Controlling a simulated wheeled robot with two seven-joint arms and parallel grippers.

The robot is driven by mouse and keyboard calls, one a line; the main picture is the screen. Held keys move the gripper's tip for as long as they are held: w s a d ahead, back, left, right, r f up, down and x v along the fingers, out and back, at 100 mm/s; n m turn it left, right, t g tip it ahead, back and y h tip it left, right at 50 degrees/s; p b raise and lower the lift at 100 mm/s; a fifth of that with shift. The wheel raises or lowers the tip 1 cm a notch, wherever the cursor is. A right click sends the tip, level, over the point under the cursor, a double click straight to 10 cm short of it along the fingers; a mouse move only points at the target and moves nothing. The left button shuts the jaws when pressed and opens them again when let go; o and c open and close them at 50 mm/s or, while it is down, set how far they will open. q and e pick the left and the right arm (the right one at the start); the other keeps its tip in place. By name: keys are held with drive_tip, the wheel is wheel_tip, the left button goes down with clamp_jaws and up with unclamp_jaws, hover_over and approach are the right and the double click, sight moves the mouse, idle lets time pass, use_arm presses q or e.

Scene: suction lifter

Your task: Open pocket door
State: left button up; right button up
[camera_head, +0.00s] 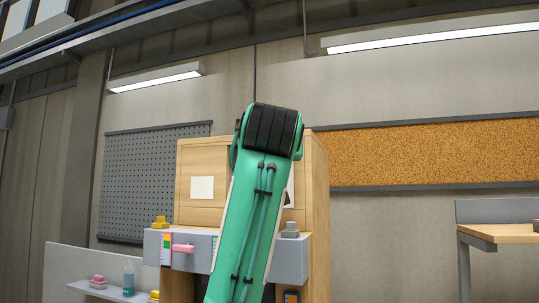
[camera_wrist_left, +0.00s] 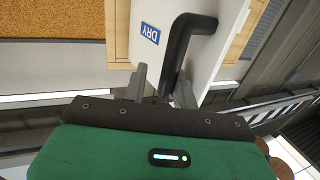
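In the left wrist view, a white panel (camera_wrist_left: 218,55) with a blue DRY label (camera_wrist_left: 150,33) carries a thick black bent handle (camera_wrist_left: 178,48). My left gripper (camera_wrist_left: 161,82) has its two grey fingers apart, one on each side of the handle's straight part. A gap shows between the left-hand finger and the handle; contact on the other side is unclear. In the head view, a green link of my own arm stands in front of a wooden cabinet (camera_head: 317,190) and hides its middle. No gripper and no black handle show there. My right gripper is in neither view.
A grey box (camera_head: 290,260) with a pink handle (camera_head: 183,248) is on the cabinet's front. A low shelf (camera_head: 85,289) with a bottle (camera_head: 128,280) stands at left. A wooden-topped table (camera_head: 505,232) stands at right. A pegboard (camera_head: 150,180) and corkboard (camera_head: 430,152) hang behind.

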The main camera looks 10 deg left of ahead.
use_arm(q)
drive_tip(key=shift+s+r, duration=0.2)
drive_tip(key=shift+r, duration=0.05)
drive_tip(key=b+v, duration=0.5)
drive_tip(key=v, duration=0.8)
drive_tip(key=shift+s+f+b, duration=0.25)
drive_tip(key=shift+b, duration=0.05)
drive_tip(key=shift+w+d+f, duration=0.1)
